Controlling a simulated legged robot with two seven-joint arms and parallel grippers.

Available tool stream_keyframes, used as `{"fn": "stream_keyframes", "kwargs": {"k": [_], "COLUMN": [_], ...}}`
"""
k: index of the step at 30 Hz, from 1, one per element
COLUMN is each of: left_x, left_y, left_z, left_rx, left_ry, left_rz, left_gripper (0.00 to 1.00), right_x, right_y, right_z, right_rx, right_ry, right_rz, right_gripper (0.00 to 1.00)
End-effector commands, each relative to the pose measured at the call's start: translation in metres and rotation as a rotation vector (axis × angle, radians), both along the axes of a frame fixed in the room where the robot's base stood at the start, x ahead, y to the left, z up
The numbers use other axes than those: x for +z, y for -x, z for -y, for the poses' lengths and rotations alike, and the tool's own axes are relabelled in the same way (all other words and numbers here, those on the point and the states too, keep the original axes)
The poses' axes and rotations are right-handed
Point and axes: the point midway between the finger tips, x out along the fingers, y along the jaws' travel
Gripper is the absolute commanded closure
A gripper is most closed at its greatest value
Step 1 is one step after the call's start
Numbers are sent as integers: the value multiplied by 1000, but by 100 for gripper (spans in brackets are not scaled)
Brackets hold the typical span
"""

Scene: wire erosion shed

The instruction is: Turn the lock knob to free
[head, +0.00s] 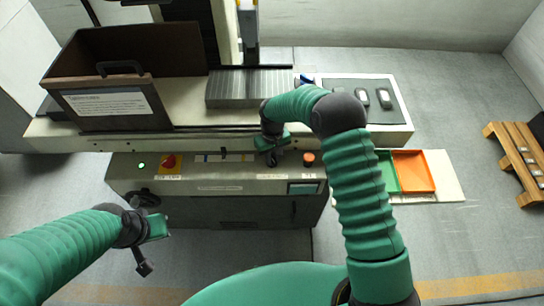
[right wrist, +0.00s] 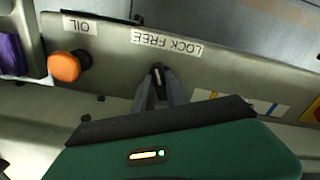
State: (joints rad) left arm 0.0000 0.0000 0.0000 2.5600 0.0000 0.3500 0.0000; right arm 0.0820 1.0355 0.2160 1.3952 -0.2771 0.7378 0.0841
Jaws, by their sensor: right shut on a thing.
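The lock knob (right wrist: 157,74) is small and dark with a pale mark. It sits on the machine's front panel, close to an upside-down "LOCK FREE" label (right wrist: 166,43). Its mark points roughly toward the label; I cannot tell which word it lines up with. My right gripper (right wrist: 158,90) has its two grey fingers closed on the knob's sides. In the head view this gripper (head: 273,158) is at the panel's upper edge and hides the knob. My left gripper (head: 150,244) hangs in front of the machine's left end, away from the panel; its finger opening is unclear.
An orange button (right wrist: 64,66) stands beside the knob, near an "OIL" label. A red-and-yellow switch (head: 171,162) and a green light (head: 142,165) are at the panel's left. A brown box (head: 115,76) stands on the machine. Green and orange trays (head: 413,171) lie right.

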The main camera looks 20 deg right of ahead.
Motion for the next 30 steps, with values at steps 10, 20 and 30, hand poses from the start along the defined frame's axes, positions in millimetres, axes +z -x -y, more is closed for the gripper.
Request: {"fn": "stream_keyframes", "kwargs": {"k": [10,20,30], "left_x": [2,2,2], "left_y": [0,0,0], "left_z": [0,0,0], "left_rx": [0,0,0], "left_ry": [0,0,0], "left_rz": [0,0,0], "left_gripper": [100,100,100], "right_x": [-1,-2,-2], "right_y": [2,2,2], "right_z": [1,2,2], "right_rx": [185,236,236], "right_ry": [-1,0,0], "right_rz": [-6,-7,-8], "right_gripper": [100,100,81]}}
